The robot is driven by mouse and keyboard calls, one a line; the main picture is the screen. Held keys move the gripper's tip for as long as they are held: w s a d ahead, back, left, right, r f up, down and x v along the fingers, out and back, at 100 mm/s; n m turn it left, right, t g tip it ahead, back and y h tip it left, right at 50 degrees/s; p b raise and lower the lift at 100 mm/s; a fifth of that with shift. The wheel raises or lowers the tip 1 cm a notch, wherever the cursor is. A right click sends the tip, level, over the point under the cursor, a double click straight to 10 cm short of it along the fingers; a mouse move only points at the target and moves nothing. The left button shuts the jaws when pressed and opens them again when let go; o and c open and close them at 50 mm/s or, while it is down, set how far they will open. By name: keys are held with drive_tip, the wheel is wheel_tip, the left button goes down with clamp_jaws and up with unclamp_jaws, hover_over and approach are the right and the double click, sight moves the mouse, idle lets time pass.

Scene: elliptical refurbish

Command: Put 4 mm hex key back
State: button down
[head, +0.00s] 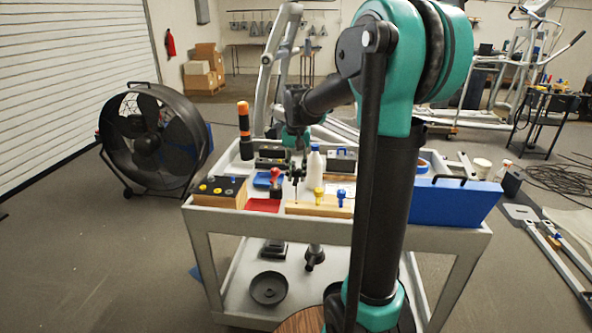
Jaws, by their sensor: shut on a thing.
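My gripper (297,172) hangs low over the front part of the grey cart. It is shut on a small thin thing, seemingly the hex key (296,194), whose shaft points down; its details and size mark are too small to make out. A light wooden block (300,209) lies below it at the cart's front edge. Yellow (318,196) and blue (341,197) handled tools stand upright in or at this block, right of my gripper. I cannot tell whether the held shaft touches the block.
The grey cart (460,231) also bears a block with knobs (217,191), a red tray (263,205), a red-handled item (275,179), a white bottle (313,161) and a blue box (454,203). An orange-topped tool (244,130) stands behind. A big fan (150,140) stands left.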

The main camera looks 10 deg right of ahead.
sight(296, 200)
drive_tip(key=shift+f, duration=0.1)
idle(0.3)
drive_tip(key=shift+f, duration=1.85)
drive_tip(key=shift+f, duration=0.25)
drive_tip(key=shift+f, duration=0.75)
drive_tip(key=shift+f, duration=0.15)
drive_tip(key=shift+f, duration=0.35)
